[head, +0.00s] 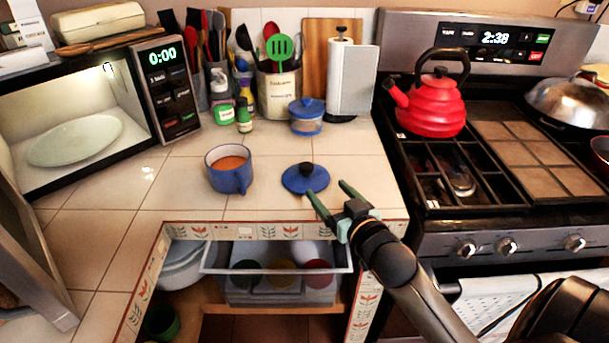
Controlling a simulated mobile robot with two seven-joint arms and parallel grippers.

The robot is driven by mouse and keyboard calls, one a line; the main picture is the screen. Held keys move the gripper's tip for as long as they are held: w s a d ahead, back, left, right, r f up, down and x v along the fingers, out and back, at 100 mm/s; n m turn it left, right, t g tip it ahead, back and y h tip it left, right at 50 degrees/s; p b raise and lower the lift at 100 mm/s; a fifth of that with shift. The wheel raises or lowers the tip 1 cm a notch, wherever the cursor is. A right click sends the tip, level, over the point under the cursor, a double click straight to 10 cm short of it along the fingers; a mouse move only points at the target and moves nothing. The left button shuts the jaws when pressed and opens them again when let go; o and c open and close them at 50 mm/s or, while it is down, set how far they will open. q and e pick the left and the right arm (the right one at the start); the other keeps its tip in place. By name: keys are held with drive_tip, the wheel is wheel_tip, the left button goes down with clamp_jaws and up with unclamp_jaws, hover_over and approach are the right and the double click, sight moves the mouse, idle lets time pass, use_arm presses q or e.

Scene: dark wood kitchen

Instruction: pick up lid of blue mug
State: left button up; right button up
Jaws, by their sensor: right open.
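The blue lid (292,181) with a dark knob (306,169) lies on the tiled counter in the head view. The blue mug (232,181) stands to its left, uncovered, with an orange-brown content showing inside. My right gripper (329,197) is open and empty, just to the right of the lid. Its two green fingers point up and left, one at the lid's near right edge and one farther right. I cannot tell whether a finger touches the lid. My left gripper is not in view.
A blue-lidded jar (306,126), utensil holder (278,95) and paper towel stand (352,80) are behind. A red kettle (434,104) sits on the stove at right. An open drawer (280,258) juts out below the counter. An open microwave (75,125) is at left.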

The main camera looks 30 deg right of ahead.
sight(309, 172)
drive_tip(key=x, duration=0.9)
drive_tip(key=shift+w+a+f, duration=0.1)
drive_tip(key=shift+w+f, duration=0.1)
drive_tip(key=shift+w, duration=0.1)
clamp_jaws()
idle(0.4)
